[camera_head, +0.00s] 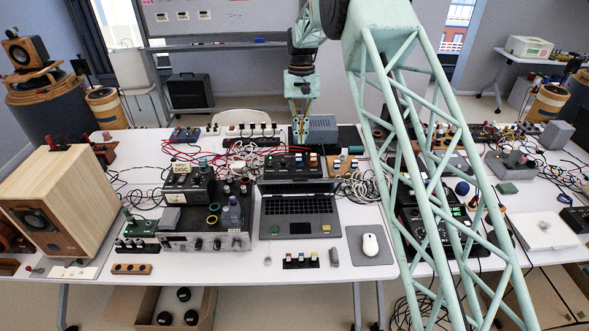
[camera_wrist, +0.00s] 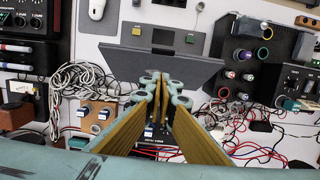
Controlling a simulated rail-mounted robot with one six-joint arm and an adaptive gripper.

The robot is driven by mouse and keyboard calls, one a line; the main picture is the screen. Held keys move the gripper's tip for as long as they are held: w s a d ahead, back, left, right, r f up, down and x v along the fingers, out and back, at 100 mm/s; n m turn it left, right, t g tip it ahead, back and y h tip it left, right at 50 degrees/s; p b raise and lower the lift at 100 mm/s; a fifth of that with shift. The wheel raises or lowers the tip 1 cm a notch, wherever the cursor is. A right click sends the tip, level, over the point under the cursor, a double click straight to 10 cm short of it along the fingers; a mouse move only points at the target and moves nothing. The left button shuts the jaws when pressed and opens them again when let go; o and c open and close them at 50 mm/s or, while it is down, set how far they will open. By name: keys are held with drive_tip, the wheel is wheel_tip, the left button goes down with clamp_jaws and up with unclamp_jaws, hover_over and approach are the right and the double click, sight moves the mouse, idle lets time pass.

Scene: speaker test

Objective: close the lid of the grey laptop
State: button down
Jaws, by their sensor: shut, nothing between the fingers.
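The grey laptop (camera_head: 300,208) lies on the white table with its keyboard facing the front. Its lid stands open; in the head view it shows as a thin dark band (camera_head: 298,187) along the back of the keyboard. In the wrist view the lid (camera_wrist: 130,65) is a broad dark panel across the upper middle, seen from behind. My gripper (camera_head: 299,138) is behind the laptop and above the table, pointing down. Its fingers (camera_wrist: 160,82) are together and empty, overlapping the lid's edge in the wrist view. Whether they touch the lid cannot be told.
A black box with knobs (camera_head: 293,165) stands behind the laptop. An amplifier (camera_head: 198,240) with a bottle on it is to the left. A white mouse (camera_head: 370,244) lies on a grey pad to the right. Loose cables (camera_head: 255,156) run behind.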

drive_tip(key=shift+w+a+f, duration=0.1)
drive_tip(key=shift+a+f, duration=0.15)
drive_tip(key=shift+a, duration=0.05)
drive_tip(key=shift+f, duration=0.2)
drive_tip(key=s+f, duration=0.1)
drive_tip(key=f, duration=0.2)
drive_tip(key=s+f+p, duration=0.1)
drive_tip(key=f, duration=0.3)
drive_tip(key=s+f+p, duration=0.1)
drive_tip(key=f, duration=0.2)
drive_tip(key=shift+s+d+f, duration=0.25)
drive_tip(key=shift+s+f, duration=0.6)
drive_tip(key=shift+s, duration=0.05)
drive_tip(key=shift+s+d+f+b, duration=0.1)
drive_tip(key=shift+s+f+b, duration=0.05)
drive_tip(key=shift+s+b, duration=0.15)
drive_tip(key=shift+s+f, duration=0.1)
drive_tip(key=shift+s, duration=0.15)
drive_tip(key=shift+s+f+t+b, duration=0.15)
drive_tip(key=shift+s+t+b, duration=0.15)
drive_tip(key=shift+b, duration=0.35)
